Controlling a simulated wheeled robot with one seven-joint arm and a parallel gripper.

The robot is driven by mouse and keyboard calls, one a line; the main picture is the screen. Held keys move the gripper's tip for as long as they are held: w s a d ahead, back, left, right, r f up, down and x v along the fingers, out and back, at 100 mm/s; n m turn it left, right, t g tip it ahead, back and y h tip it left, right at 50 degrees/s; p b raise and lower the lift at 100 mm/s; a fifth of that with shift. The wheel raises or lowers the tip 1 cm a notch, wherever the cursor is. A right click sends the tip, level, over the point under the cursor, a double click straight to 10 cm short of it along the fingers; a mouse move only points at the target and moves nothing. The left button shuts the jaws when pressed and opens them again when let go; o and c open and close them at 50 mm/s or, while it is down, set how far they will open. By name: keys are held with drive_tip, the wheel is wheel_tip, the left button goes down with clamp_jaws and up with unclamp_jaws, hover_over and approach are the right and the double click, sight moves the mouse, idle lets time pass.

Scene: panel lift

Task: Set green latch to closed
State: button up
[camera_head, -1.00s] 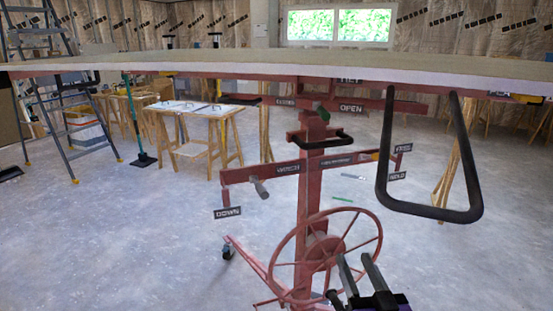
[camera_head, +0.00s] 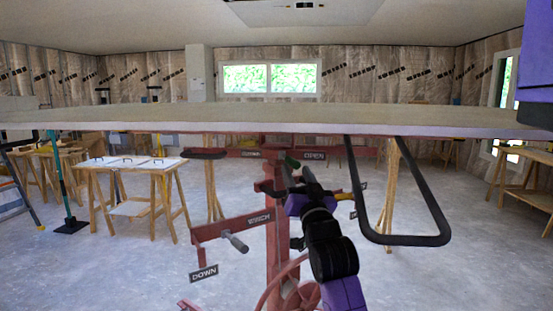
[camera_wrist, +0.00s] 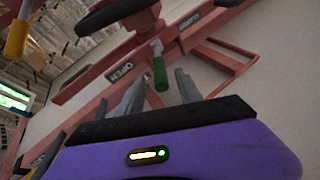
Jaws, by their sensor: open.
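The green latch (camera_head: 291,161) is a short green handle on the red lift's crossbar, under the panel. It sits beside the OPEN label (camera_head: 314,155); the CLOSED label (camera_head: 251,154) is further left. In the wrist view the green latch (camera_wrist: 160,74) hangs from a grey pivot between the OPEN label (camera_wrist: 121,71) and the other label (camera_wrist: 190,19). My gripper (camera_head: 307,172) is just below and right of the latch. In the wrist view my gripper (camera_wrist: 160,85) is open, its fingers on either side of the handle's end. I cannot tell whether they touch it.
The large panel (camera_head: 270,118) lies across the lift above my gripper. A black looped bar (camera_head: 405,239) hangs to the right. The winch handle (camera_head: 236,241) and DOWN label (camera_head: 203,273) are at lower left. A white-topped sawhorse table (camera_head: 130,163) stands further left on open floor.

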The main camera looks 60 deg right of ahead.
sight(290, 157)
drive_tip(key=p+x, duration=0.1)
drive_tip(key=x, duration=0.6)
drive_tip(key=shift+w+d, duration=0.15)
drive_tip(key=shift+c, duration=0.2)
clamp_jaws()
idle(1.1)
